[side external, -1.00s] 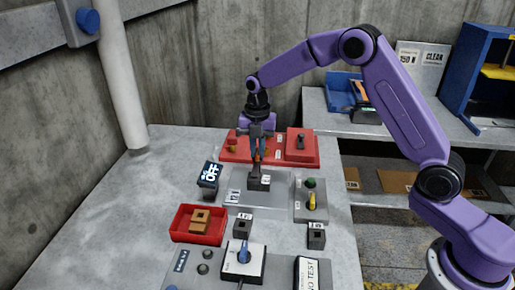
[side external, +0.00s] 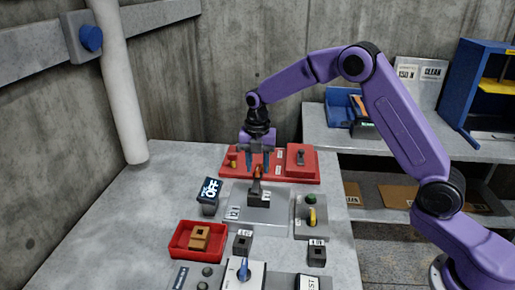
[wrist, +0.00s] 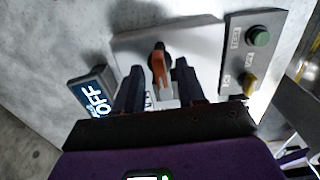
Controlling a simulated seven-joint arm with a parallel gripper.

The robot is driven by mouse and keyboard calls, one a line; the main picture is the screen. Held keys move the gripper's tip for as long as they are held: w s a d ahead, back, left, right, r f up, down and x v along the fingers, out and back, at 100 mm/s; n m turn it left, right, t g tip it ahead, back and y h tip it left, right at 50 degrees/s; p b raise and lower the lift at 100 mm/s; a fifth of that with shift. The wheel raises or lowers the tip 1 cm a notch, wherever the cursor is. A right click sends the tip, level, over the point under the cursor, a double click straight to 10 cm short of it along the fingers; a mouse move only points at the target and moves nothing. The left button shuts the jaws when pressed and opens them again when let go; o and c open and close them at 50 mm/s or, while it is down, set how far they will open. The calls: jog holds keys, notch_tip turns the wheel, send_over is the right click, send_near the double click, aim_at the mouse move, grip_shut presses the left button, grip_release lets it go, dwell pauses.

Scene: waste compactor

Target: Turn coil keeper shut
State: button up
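The coil keeper appears to be the small orange lever (side external: 257,171) on a dark block (side external: 258,198), which stands on a light grey plate (side external: 280,213). In the wrist view the orange lever (wrist: 158,68) has a dark pivot at its far end and its tip points back toward my gripper. My gripper (side external: 258,162) is open, pointing down just behind the lever. In the wrist view the two dark fingers of my gripper (wrist: 158,84) stand apart, one on each side of the lever, with visible gaps. I cannot tell the height between fingertips and lever.
A dark display reading OFF (side external: 208,195) stands left of the plate. A panel with a green button and yellow knob (side external: 311,216) is on the right. Red fixtures (side external: 301,160) lie behind. A red tray (side external: 185,240) and a blue-knobbed switch (side external: 243,270) are in front. The table's left is clear.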

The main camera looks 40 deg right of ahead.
aim_at(257, 167)
notch_tip(257, 167, up, 17)
dwell(0.5)
dwell(0.4)
jog(key=s+a+f+m, duration=0.15)
jog(key=s+m, duration=0.25)
jog(key=s, duration=0.6)
jog(key=s+a+f+m, duration=0.1)
jog(key=s+a+m, duration=0.2)
jog(key=s, duration=0.7)
jog(key=s+d+f+m, duration=0.3)
jog(key=s+d, duration=0.1)
jog(key=s, duration=0.6)
jog(key=s+d+f+m, duration=0.4)
jog(key=s, duration=0.5)
jog(key=shift+s+d+f+m, duration=0.15)
jog(key=shift+s+f+m, duration=0.05)
jog(key=shift+s+m, duration=0.15)
jog(key=shift+w, duration=0.1)
